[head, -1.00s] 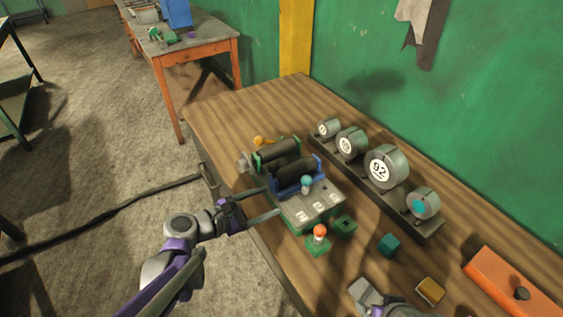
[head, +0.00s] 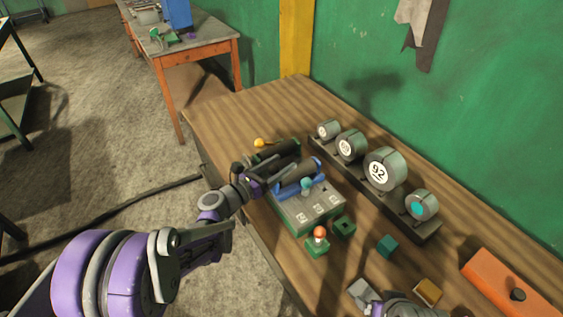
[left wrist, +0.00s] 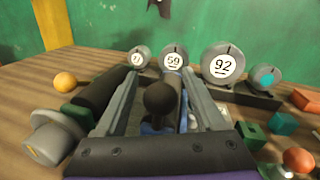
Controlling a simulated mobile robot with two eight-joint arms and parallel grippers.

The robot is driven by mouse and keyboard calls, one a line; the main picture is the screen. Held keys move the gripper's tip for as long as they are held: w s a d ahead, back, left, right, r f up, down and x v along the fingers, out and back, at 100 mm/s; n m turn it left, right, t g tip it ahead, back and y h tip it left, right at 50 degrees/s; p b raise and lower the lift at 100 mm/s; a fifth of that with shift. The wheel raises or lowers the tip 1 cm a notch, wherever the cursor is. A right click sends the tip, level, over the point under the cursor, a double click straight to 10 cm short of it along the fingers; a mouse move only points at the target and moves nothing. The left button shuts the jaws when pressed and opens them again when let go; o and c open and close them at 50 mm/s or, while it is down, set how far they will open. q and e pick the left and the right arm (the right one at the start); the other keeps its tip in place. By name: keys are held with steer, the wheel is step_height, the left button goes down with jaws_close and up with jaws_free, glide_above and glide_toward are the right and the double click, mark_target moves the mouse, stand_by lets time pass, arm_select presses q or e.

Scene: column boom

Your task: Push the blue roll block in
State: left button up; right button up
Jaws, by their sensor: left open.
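The blue roll block (head: 296,190) sits on the grey and green machine (head: 312,212) on the wooden table, with a dark roller in it. My left gripper (head: 288,170) is open at the roller end, its fingers reaching over the machine; they partly hide the block. In the left wrist view the open fingers (left wrist: 160,95) straddle a dark round knob, and a little of the blue block (left wrist: 148,129) shows below it. Whether they touch the block I cannot tell. My right gripper (head: 372,296) is only partly in view at the bottom; its opening is unclear.
A rack with several numbered grey rolls (head: 384,170) stands behind the machine. An orange-knobbed green piece (head: 318,245), a teal cube (head: 388,245), a yellow block (head: 428,291) and an orange box (head: 510,283) lie to the right.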

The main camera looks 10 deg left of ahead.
arm_select(q)
steer(key=shift+w+d, duration=0.25)
steer(key=shift+w, duration=0.05)
jaws_close()
stand_by(1.3)
